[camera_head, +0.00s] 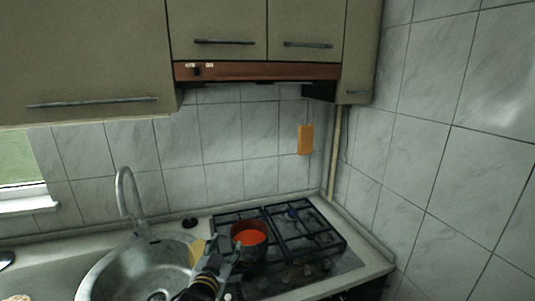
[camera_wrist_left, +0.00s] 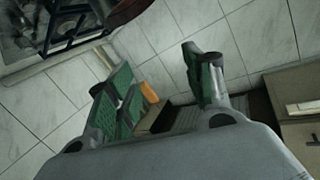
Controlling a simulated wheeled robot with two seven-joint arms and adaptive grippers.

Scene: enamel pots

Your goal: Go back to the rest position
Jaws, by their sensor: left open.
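My left gripper (camera_head: 224,250) comes in low in the head view, just left of the pot and over the area between sink and hob. In the left wrist view its green-padded fingers (camera_wrist_left: 162,78) stand wide apart with nothing held between them. A dark red pot (camera_head: 250,238) with a bright orange-red inside stands upright on the left part of the hob. Its rim also shows at the top of the left wrist view (camera_wrist_left: 126,11). I cannot tell whether a finger touches the pot. My right gripper is not in view.
The black-grated gas hob (camera_head: 312,238) is beside the steel sink (camera_head: 105,278) with its tall faucet (camera_head: 121,190). A yellowish item (camera_head: 196,252) shows beside my gripper. An orange block (camera_head: 306,139) is on the tiled wall. Cabinets and a hood (camera_head: 255,72) hang above.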

